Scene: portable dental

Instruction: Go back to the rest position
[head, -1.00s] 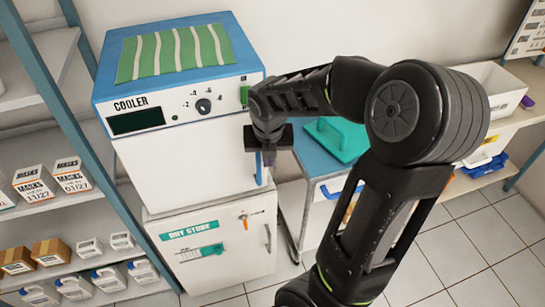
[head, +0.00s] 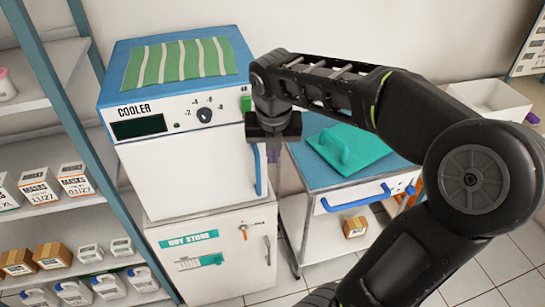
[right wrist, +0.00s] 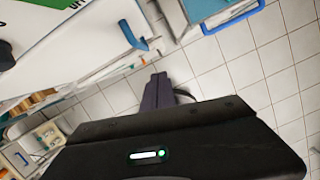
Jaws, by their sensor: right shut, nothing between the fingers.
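My right arm reaches in from the lower right of the head view and bends over the small cart. Its right gripper (head: 272,152) points down in front of the right edge of the white and blue cooler (head: 185,165), near its blue door handle. The gripper is shut and empty. In the right wrist view its dark fingertips (right wrist: 158,92) are together above the tiled floor. The cooler door looks closed. A gap between gripper and handle cannot be judged. My left gripper is out of view.
The dry store cabinet (head: 222,245) stands under the cooler. A blue-topped cart (head: 315,180) with a green handled tool (head: 348,148) is right of it. Shelves (head: 50,145) with mask boxes stand left. A white bin (head: 490,98) is at the back right. Tiled floor shows lower right.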

